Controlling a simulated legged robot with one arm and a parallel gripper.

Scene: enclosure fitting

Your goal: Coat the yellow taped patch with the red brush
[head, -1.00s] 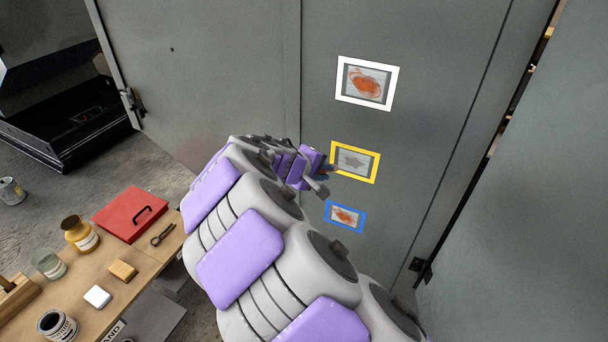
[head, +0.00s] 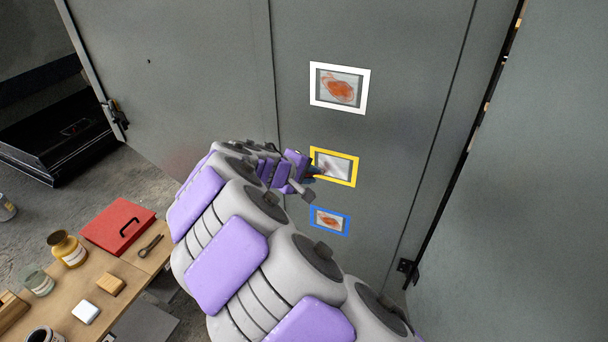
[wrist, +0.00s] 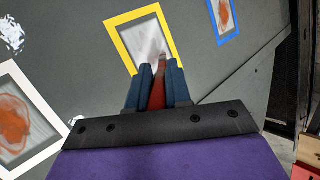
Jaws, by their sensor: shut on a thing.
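The yellow taped patch (head: 350,167) is a yellow tape frame on the grey door, with a pale, whitish-grey middle. It also shows in the wrist view (wrist: 120,47). My gripper (wrist: 158,88) is shut on the red brush (wrist: 157,96), whose red handle lies between its two blue fingers. The brush's tip end points into the lower part of the yellow frame in the wrist view. I cannot tell for sure whether the bristles touch the surface. In the head view my gripper (head: 311,174) is at the left edge of the yellow frame and hides part of it.
A white taped patch (head: 340,109) with an orange-red blotch is above, and a blue taped patch (head: 345,230) with a similar blotch is below. A wooden bench (head: 105,265) at lower left holds a red case (head: 110,232), jars and blocks. A door edge runs down the right.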

